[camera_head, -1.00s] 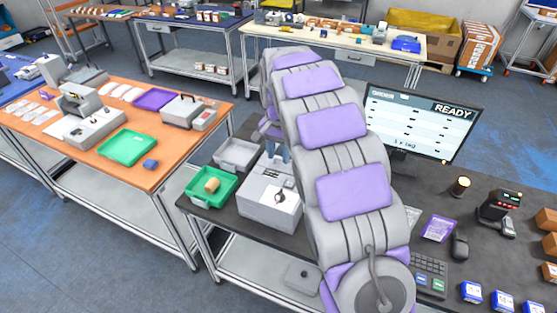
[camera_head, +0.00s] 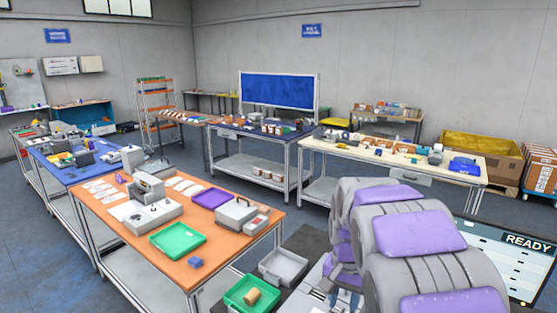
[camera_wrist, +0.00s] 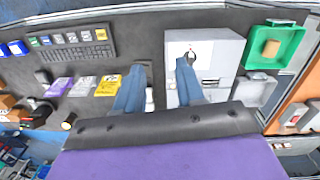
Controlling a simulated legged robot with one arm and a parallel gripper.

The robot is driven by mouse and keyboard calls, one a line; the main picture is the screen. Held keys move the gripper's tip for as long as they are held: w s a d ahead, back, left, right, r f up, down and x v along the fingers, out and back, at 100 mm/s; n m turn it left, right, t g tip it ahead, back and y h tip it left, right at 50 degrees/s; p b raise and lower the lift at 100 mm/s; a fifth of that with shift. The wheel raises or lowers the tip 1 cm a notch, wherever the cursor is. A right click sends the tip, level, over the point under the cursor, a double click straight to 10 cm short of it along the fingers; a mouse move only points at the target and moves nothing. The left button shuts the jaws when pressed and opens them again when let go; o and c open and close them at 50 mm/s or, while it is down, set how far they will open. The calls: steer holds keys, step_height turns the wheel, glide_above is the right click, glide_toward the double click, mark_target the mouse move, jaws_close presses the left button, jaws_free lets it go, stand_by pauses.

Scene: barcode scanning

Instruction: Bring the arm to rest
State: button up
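My arm, grey with purple pads, fills the lower right of the head view. Its far end is folded down over the dark bench, and blue finger parts show low in that view. In the wrist view my gripper (camera_wrist: 160,66) has two blue fingers set well apart with nothing held between them. The fingers hang over the dark bench (camera_wrist: 135,35), the right one in front of the light grey box-shaped device (camera_wrist: 212,50). Whether the fingers touch anything is hard to tell.
The READY monitor (camera_head: 515,262) is close on the right. A keyboard (camera_wrist: 75,57) and several packets lie on the bench. An orange-topped table (camera_head: 180,240) stands left.

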steer(key=s+f+n+b, duration=0.2)
steer(key=s+f+n, duration=0.1)
steer(key=s, duration=1.3)
steer(key=s+a+f+n+g+b, duration=0.1)
steer(key=s+f+n+b, duration=0.1)
steer(key=s, duration=1.3)
steer(key=shift+s+f+n, duration=0.4)
steer(key=shift+f, duration=0.35)
steer(key=shift+w, duration=0.1)
